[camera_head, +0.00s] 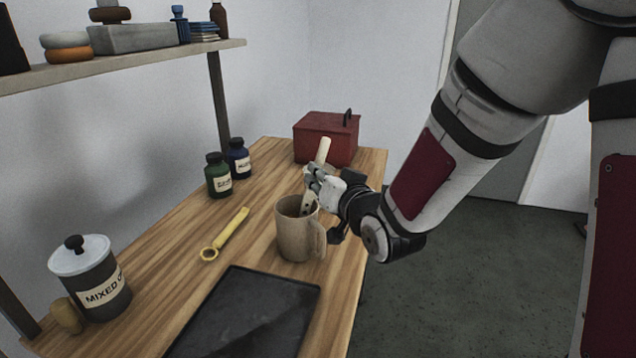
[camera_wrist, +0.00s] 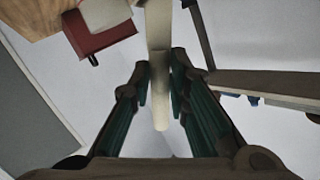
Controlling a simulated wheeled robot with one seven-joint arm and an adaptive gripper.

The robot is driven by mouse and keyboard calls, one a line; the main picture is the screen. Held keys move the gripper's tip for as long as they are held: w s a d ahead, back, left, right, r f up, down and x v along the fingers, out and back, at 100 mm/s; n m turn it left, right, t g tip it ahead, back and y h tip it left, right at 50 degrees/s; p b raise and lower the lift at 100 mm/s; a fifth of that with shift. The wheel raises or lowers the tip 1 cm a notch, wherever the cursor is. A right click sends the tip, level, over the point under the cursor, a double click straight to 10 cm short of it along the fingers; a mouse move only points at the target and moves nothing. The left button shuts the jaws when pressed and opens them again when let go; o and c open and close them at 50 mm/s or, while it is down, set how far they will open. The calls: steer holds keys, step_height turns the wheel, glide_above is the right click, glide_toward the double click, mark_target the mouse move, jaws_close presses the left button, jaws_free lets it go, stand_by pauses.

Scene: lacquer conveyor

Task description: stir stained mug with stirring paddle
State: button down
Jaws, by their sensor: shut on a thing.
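The stained mug (camera_head: 297,236) is a beige-brown cup that stands upright on the wooden bench, its handle toward the right. The stirring paddle (camera_head: 322,151) is a pale stick; it leans slightly in the head view, and its lower part reaches down at the mug's mouth. How deep its lower end sits is hidden by the mug wall. My gripper (camera_head: 318,183) is shut on the paddle above the mug's rim. In the wrist view the paddle (camera_wrist: 158,30) runs between the two dark green fingers of my gripper (camera_wrist: 160,88).
A black tray (camera_head: 245,318) lies in front of the mug and a yellow ring-ended tool (camera_head: 226,235) to its left. A red box (camera_head: 325,138), green jar (camera_head: 218,176) and blue jar (camera_head: 239,159) stand behind. A lidded labelled canister (camera_head: 92,283) stands at left, below a shelf (camera_head: 130,66).

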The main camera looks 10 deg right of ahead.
step_height(320, 180, up, 8)
steer(key=w+d+p, duration=0.2)
steer(key=p, duration=0.2)
steer(key=shift+d+r+p, duration=0.15)
steer(key=shift+d+p, duration=0.25)
steer(key=shift+w, duration=0.1)
stand_by(0.7)
step_height(320, 180, up, 5)
steer(key=p, duration=0.3)
stand_by(0.3)
stand_by(0.9)
